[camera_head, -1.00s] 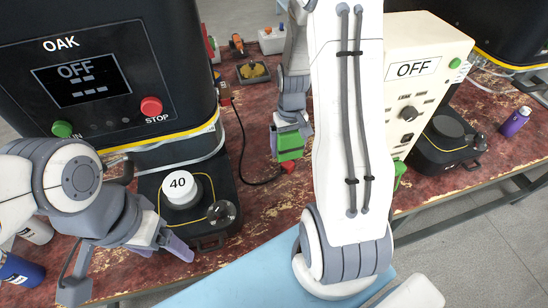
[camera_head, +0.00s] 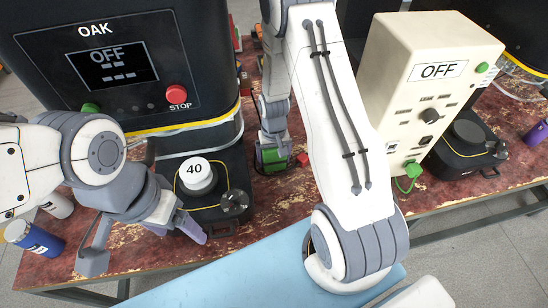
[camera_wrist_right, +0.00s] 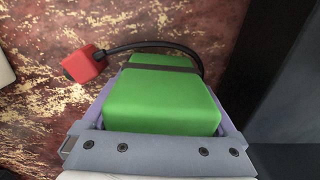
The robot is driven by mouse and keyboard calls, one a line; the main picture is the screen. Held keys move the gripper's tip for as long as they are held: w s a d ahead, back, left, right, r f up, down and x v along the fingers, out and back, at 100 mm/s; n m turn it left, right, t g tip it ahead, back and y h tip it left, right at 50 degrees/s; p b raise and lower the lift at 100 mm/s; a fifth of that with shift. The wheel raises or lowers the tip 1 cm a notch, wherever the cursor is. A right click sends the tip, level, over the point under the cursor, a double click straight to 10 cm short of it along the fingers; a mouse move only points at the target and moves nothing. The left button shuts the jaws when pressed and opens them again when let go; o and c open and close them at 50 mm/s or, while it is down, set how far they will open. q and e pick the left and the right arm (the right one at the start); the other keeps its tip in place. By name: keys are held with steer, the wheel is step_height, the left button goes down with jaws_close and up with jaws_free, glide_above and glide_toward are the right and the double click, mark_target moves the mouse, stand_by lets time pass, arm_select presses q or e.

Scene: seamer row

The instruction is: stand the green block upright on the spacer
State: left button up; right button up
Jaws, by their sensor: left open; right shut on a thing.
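The green block (camera_head: 283,160) is between the fingers of my right gripper (camera_head: 272,156), left of the white machine. In the right wrist view, the green block (camera_wrist_right: 160,108) fills the space between the purple fingers, with a dark band across it. Whether it touches the table is unclear. The white round piece marked 40 (camera_head: 197,178), apparently the spacer, sits on the black base under the OAK machine with nothing on top. My left gripper (camera_head: 145,246) is open and empty, in front and left of that base.
A red plug (camera_head: 302,160) on a black cable lies beside the block; it also shows in the right wrist view (camera_wrist_right: 85,65). A metal knob (camera_head: 235,201) stands right of the spacer. A blue bottle (camera_head: 38,240) is at left.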

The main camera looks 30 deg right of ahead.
steer(key=shift+f, duration=0.1)
steer(key=o, duration=1)
